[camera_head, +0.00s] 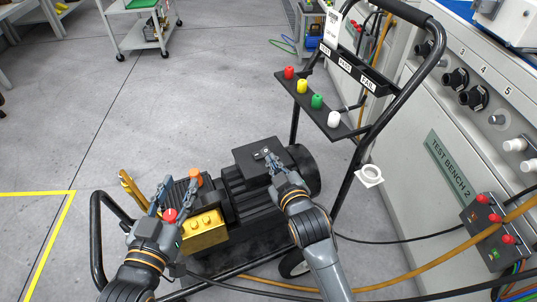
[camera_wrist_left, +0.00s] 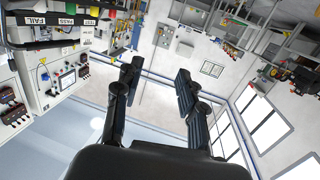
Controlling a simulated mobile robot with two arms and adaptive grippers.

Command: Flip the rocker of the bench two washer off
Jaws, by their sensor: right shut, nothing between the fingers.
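The washer (camera_head: 235,190) stands on a black tubular cart in the head view. It has a dark finned motor, a black box (camera_head: 282,160) on top and a brass-yellow pump block (camera_head: 204,231). My right gripper (camera_head: 266,154) is shut and empty at the top of the black box; I cannot tell if it touches. The rocker cannot be made out; my right gripper covers part of the box. My left gripper (camera_head: 177,190) is open over the pump end, near a red knob (camera_head: 170,215). Its spread, empty fingers also show in the left wrist view (camera_wrist_left: 157,80).
The cart handle (camera_head: 375,130) rises at the right with a rack of coloured nozzles (camera_head: 317,101). The grey Test Bench 2 (camera_head: 425,150) stands beyond it, with a red-plug box (camera_head: 490,226) on its front. Hoses cross the floor below. Open floor lies left.

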